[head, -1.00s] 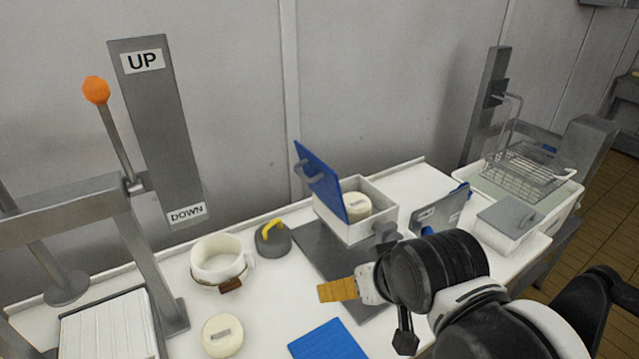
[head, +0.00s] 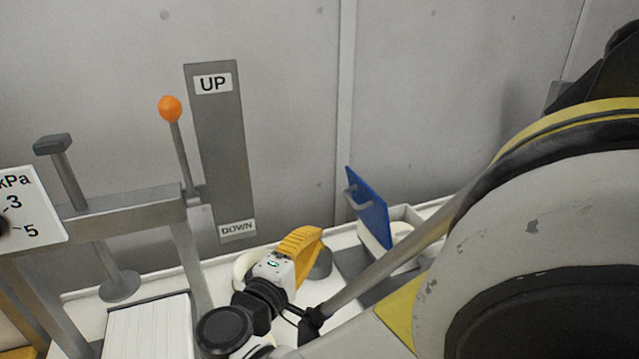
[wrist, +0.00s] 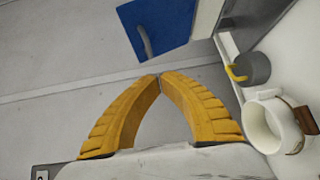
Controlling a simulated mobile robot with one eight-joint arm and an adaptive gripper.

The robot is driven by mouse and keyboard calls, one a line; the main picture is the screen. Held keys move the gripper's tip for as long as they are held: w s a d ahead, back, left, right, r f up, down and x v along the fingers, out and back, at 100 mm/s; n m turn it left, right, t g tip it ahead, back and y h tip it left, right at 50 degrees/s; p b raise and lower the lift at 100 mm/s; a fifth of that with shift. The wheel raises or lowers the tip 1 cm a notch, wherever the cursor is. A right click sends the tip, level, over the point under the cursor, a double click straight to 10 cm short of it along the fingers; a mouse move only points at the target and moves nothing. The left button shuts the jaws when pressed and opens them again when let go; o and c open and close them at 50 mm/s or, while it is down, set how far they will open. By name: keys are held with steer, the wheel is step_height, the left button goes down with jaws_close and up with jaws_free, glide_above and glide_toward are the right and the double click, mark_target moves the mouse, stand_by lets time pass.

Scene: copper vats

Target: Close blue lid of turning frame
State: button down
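The blue lid (head: 368,207) of the turning frame stands open and upright, with a grey handle on its face. Below and behind it is the white box of the frame (head: 405,217), mostly hidden by my arm. In the wrist view the blue lid (wrist: 158,27) with its handle is at the top, beyond my fingertips and apart from them. My gripper (wrist: 159,76) has yellow fingers whose tips meet with nothing between them. In the head view my gripper (head: 312,236) is left of the lid, above the table.
A white cup-like mould (wrist: 275,125) and a grey weight with a yellow handle (wrist: 247,69) are at right in the wrist view. A lever with an orange knob (head: 171,109) and a press frame (head: 120,207) stand left. My arm covers the right side.

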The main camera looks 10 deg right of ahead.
steer(key=a+t, duration=0.1)
steer(key=a, duration=0.1)
steer(key=b, duration=0.2)
glide_toward(347, 190)
steer(key=w+a, duration=0.1)
steer(key=w, duration=0.2)
steer(key=d, duration=0.3)
steer(key=shift+w+f+t+b, duration=0.15)
steer(key=shift+w+t+b, duration=0.15)
steer(key=shift+w, duration=0.1)
steer(key=shift+w+d, duration=0.15)
steer(key=shift+d, duration=0.1)
steer(key=shift+d+r+p, duration=0.45)
steer(key=shift+p, duration=0.25)
steer(key=shift+w+d+r+g+p, duration=0.15)
steer(key=shift+g+p, duration=0.15)
steer(key=shift+g, duration=0.1)
